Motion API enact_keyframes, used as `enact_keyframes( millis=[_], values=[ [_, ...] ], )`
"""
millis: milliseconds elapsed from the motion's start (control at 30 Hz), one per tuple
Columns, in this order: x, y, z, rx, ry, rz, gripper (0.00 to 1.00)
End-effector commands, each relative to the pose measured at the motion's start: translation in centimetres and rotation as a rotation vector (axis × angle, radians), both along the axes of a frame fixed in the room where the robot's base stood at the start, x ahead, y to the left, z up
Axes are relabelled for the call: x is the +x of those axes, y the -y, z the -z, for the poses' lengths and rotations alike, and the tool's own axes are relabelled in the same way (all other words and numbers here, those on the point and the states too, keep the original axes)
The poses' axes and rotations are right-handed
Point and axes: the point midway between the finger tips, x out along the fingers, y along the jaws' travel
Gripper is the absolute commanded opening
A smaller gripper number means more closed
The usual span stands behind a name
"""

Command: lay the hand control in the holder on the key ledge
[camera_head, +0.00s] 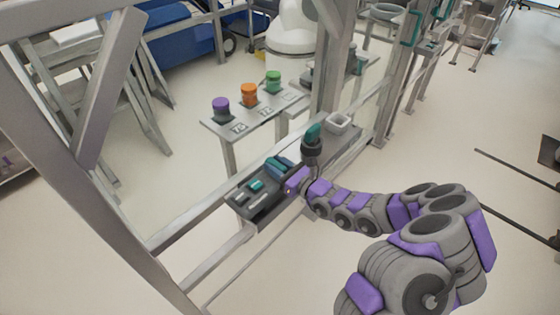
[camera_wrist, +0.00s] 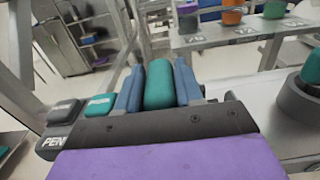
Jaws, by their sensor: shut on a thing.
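My gripper (camera_wrist: 159,86) has two blue fingers, shut on a rounded teal thing (camera_wrist: 160,84), which I take to be the hand control. In the head view my gripper (camera_head: 279,165) is over the near part of the ledge (camera_head: 355,137), just beyond a dark key tray (camera_head: 262,204); the held thing is mostly hidden there. Teal and grey keys lie on the tray, and a teal key (camera_wrist: 99,105) shows in the wrist view. A dark round holder (camera_head: 311,150) with a teal piece standing in it is to the right; it also shows in the wrist view (camera_wrist: 298,105).
A small white square bin (camera_head: 339,123) stands farther along the ledge. Metal frame posts and rails surround the ledge. Behind is a side table (camera_head: 250,119) with purple, orange and green-lidded jars. Open floor is at the right.

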Motion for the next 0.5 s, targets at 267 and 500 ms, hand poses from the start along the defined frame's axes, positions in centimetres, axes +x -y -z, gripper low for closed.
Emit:
enact_keyframes(
  millis=[267,500],
  values=[
    [4.3,0.2,0.5,-0.007,0.004,-0.002,0.0],
    [6.8,0.6,0.5,-0.001,0.004,0.001,0.0]
  ],
)
